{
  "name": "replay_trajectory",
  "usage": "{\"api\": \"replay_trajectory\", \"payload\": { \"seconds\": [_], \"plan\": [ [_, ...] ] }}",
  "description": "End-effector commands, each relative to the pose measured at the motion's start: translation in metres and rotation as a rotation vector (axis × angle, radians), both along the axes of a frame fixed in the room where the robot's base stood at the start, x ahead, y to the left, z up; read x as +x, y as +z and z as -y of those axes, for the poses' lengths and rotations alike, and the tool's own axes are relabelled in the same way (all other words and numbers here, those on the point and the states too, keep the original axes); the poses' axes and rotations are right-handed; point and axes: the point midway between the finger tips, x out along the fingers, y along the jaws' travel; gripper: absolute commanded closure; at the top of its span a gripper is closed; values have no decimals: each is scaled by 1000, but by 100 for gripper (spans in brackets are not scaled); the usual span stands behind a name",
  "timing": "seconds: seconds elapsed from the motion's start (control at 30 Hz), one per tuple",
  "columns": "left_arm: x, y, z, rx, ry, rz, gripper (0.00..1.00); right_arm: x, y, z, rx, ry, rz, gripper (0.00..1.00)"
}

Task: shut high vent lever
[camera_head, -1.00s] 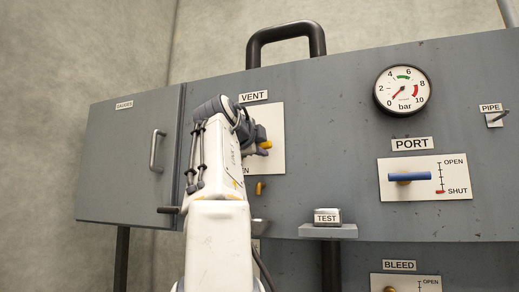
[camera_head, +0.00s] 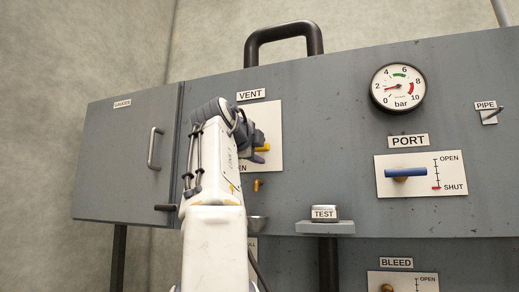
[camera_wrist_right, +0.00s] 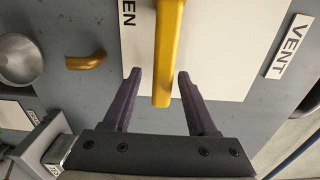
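The vent lever is a yellow bar (camera_head: 262,149) on a white plate (camera_head: 273,122) under the VENT label (camera_head: 251,95). My right arm covers the plate's left part and most of the lever. In the right wrist view the lever (camera_wrist_right: 167,50) reaches in between the two purple fingers of my right gripper (camera_wrist_right: 159,75). The fingers are apart, one on each side of the lever, with visible gaps. In the head view my right gripper (camera_head: 257,147) is at the plate, side-on. The OPEN/SHUT scale is mostly hidden. My left gripper is not in view.
A small orange-yellow handle (camera_head: 258,185) sits below the plate; a grey funnel-like cup (camera_wrist_right: 20,60) is near it. A TEST block (camera_head: 324,213) rests on a ledge. The blue PORT lever (camera_head: 406,172) and pressure gauge (camera_head: 398,87) are at right, a door handle (camera_head: 155,147) at left.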

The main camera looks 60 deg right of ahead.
Motion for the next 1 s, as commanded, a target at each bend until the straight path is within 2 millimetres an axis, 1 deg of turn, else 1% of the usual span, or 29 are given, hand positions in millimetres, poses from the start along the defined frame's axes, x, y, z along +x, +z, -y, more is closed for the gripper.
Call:
{"api": "replay_trajectory", "payload": {
  "seconds": [0.27,0.37,0.47,0.7,0.8,0.9,1.0],
  "plan": [
    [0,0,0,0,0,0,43,0,1,-1,-3,0,-2,43],
    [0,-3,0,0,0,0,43,-1,0,-7,-4,1,-1,43],
    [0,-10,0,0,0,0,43,-2,-1,-21,-5,4,0,43],
    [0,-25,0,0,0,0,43,-9,-2,-70,-3,7,0,43],
    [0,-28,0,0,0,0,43,-12,-1,-86,-3,6,0,43],
    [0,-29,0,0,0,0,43,-13,0,-96,-2,5,-1,43],
    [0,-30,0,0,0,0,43,-15,0,-102,-1,2,-1,43]
  ]
}}
